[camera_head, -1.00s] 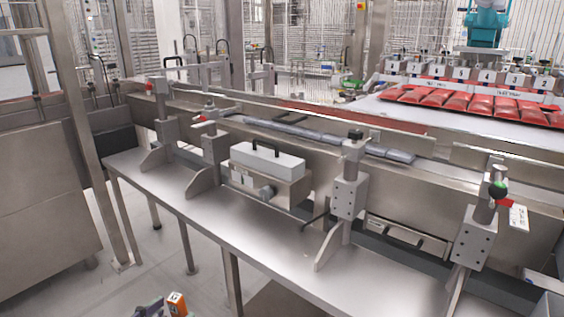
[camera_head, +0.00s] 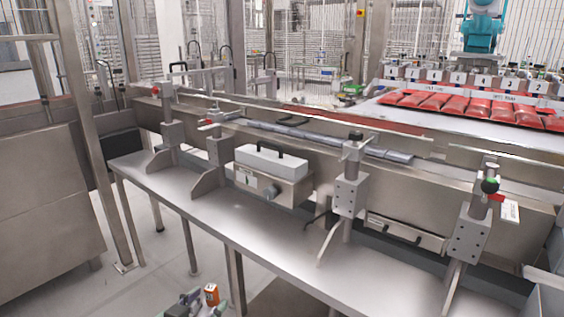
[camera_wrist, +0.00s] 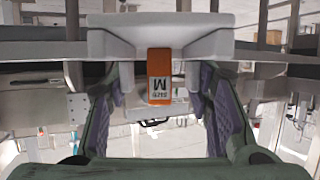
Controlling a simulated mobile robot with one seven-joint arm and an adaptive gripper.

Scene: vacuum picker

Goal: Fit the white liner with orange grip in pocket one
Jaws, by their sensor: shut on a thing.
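A pale grey-white liner (camera_wrist: 205,44) with an orange grip (camera_wrist: 160,62) fills the top middle of the wrist view. The grip carries a white label with a large letter. My gripper (camera_wrist: 160,90) is shut on the liner, its two padded fingers on either side of the grip; the exact contact is hard to make out. In the head view, only a small part of my gripper (camera_head: 196,301) and the orange grip (camera_head: 211,294) show at the bottom edge, above the floor. Numbered plates (camera_head: 486,76) stand in a row at the back right. I cannot make out pocket one.
A long steel bench (camera_head: 240,222) with upright clamp posts crosses the view. Red packs (camera_head: 450,104) lie in a row at the back right. Open floor (camera_head: 165,262) lies in front of the bench.

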